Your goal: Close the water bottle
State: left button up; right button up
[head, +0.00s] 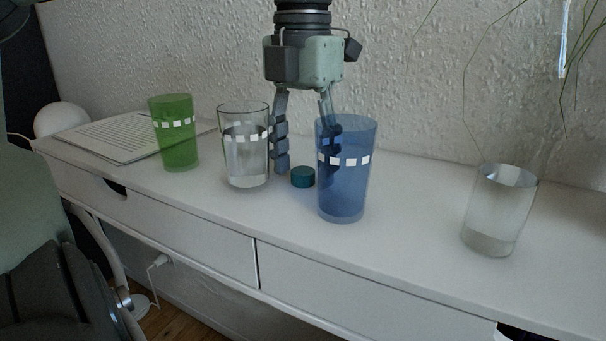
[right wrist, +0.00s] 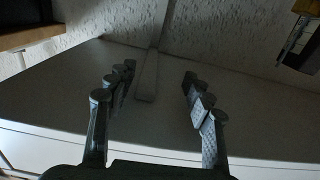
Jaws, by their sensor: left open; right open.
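A small teal cap (head: 303,177) lies on the white desk. My left gripper (head: 306,164) points straight down over it, open and empty. One finger is beside the clear glass of water (head: 246,160). The other finger shows through the translucent blue glass (head: 343,195), so its exact tip is hard to tell. I cannot make out a water bottle in either view. My right gripper (right wrist: 158,75) is open and empty in the right wrist view, its fingers spread above a dim flat surface.
Bare white desk (head: 425,215) lies between the blue glass and vase. The textured wall is close behind.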

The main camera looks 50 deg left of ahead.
pick_arm(q)
jog(key=shift+c, duration=0.4)
jog(key=c, duration=0.7)
jog(key=shift+c, duration=0.2)
jog(key=shift+r, duration=0.15)
jog(key=shift+r, duration=0.25)
notch_tip(320, 180, up, 10)
jog(key=p, duration=0.2)
notch_tip(320, 180, up, 7)
jog(key=p, duration=0.1)
send_over(303, 170)
jog(key=shift+r, duration=0.15)
pick_arm(e)
jog(key=s+d+f+g+h, duration=0.2)
jog(key=d+f+g, duration=0.2)
jog(key=f, duration=0.3)
jog(key=s+d+f+m+g+h, duration=0.1)
jog(key=s+d+f+g+h, duration=0.1)
jog(key=d+f, duration=0.4)
jog(key=shift+s+d+f+g+h, duration=0.2)
jog(key=shift+s+f+g+h, duration=0.25)
jog(key=shift+s+g, duration=0.45)
jog(key=shift+o, duration=0.4)
jog(key=shift+w, duration=0.1)
